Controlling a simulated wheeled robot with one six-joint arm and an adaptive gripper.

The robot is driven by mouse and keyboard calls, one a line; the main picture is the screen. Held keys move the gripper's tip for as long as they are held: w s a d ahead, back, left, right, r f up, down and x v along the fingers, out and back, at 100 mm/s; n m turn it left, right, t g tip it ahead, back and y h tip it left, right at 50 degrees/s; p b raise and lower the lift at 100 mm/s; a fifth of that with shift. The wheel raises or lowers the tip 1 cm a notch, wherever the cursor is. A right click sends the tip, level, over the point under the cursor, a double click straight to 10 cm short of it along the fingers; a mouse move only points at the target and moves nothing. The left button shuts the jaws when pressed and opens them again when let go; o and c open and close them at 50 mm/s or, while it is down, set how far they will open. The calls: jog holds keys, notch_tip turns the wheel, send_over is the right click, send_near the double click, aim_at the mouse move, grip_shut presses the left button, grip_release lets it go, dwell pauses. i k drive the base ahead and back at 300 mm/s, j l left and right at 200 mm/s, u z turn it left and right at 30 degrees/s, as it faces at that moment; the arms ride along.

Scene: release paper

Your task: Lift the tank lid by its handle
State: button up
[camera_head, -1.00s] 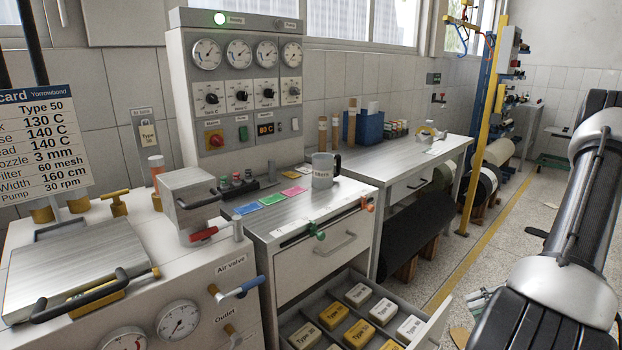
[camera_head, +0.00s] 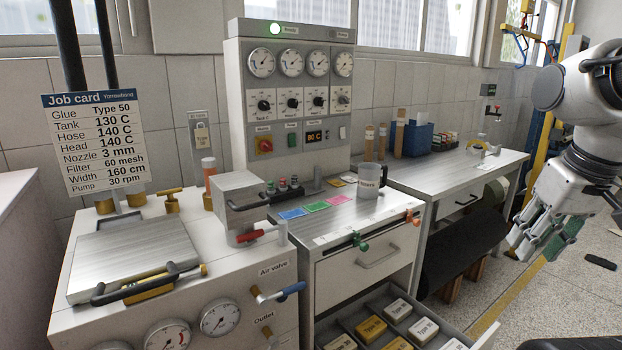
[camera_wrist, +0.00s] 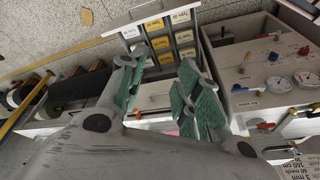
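The tank lid (camera_head: 135,252) is a flat brushed-metal square plate lying on top of the white tank unit at the left of the head view. Its black bar handle (camera_head: 148,284) runs along the front edge, beside a yellow brass part. My gripper (camera_head: 537,238) is at the right of the head view, far from the lid, in front of the rear bench. In the wrist view, my gripper's green-padded fingers (camera_wrist: 158,92) are spread apart with nothing between them. The tank unit is at the right of the wrist view; I cannot make out the lid there.
An open drawer (camera_head: 490,338) of labelled glue blocks juts out below the cabinet. A grey mug (camera_head: 368,181) stands on the cabinet top. A red-handled valve (camera_head: 250,236) and a blue air valve handle (camera_head: 291,290) stick out near the tank. A job card (camera_head: 97,143) stands behind the lid.

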aim_at(104, 262)
jog(key=u, duration=1.5)
jog(key=i+l+u, duration=0.1)
jog(key=l+u, duration=0.25)
jog(key=l, duration=0.3)
